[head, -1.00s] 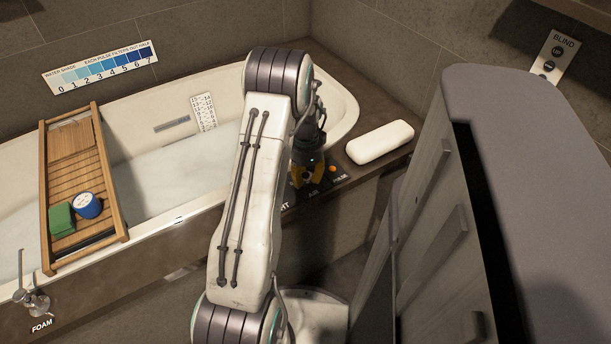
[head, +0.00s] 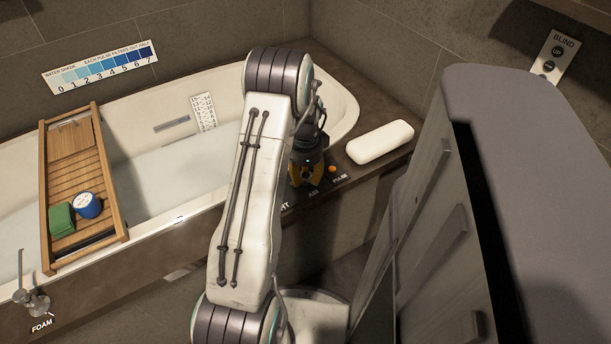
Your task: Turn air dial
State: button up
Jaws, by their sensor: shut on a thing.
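My gripper (head: 306,178) points down at the tub's front ledge, at the spot just behind the AIR label (head: 313,191). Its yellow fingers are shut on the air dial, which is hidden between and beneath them. My white arm link hides part of the ledge to the left, so only the end of another label, "HT", shows there.
An orange PULSE button (head: 332,169) sits close to the right of my gripper. A white bath pillow (head: 380,143) lies on the ledge farther right. A grey cabinet (head: 450,200) stands at the right. A wooden tray (head: 112,190) with a green block and blue tin spans the tub.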

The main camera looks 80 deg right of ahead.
aim_at(307, 175)
jog(key=o, duration=1.2)
jog(key=shift+s+d, duration=0.1)
notch_tip(307, 175, up, 12)
dwell(0.6)
